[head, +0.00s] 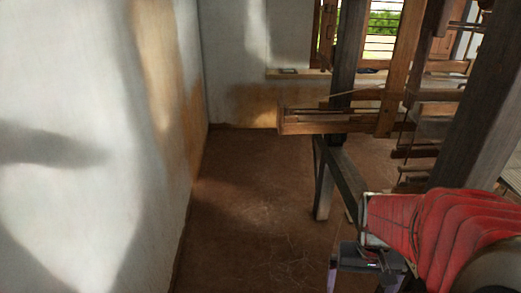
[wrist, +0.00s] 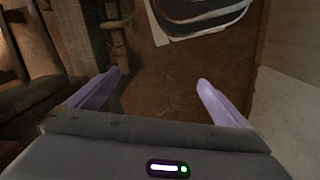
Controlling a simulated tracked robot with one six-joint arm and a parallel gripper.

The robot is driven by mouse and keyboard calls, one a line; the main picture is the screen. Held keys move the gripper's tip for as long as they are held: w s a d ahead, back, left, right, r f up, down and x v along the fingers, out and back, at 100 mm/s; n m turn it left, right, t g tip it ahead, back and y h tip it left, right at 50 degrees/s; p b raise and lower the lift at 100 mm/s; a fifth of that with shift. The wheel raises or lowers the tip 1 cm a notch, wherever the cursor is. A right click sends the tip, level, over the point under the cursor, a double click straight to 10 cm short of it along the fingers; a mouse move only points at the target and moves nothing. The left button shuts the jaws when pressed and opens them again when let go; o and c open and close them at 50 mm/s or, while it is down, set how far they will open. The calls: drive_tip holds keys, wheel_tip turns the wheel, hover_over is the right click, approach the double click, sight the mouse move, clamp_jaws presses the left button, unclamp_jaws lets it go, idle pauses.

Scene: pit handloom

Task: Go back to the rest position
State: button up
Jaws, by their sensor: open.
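My gripper shows in the wrist view (wrist: 158,78), with two pale purple fingers spread wide apart. Nothing is between the fingers; brown floor shows through the gap. In the head view part of my gripper (head: 345,278) shows at the bottom right, below the end of my red-sleeved arm.
The wooden loom (head: 305,122), with dark posts and beams, fills the right side. A white wall (head: 90,120) runs along the left. Bare brown floor (head: 250,200) lies clear between them. A window (head: 384,30) with a sill (head: 300,74) is at the back.

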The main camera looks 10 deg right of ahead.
drive_tip(key=w+a+r+n+t, duration=0.1)
drive_tip(key=a+r+n+t, duration=0.3)
drive_tip(key=a+r, duration=1.1)
drive_tip(key=shift+a+n+t+y, duration=0.3)
drive_tip(key=shift+a+t, duration=0.3)
drive_tip(key=shift+t, duration=0.4)
drive_tip(key=shift+w+f, duration=0.1)
drive_tip(key=shift+c, duration=0.5)
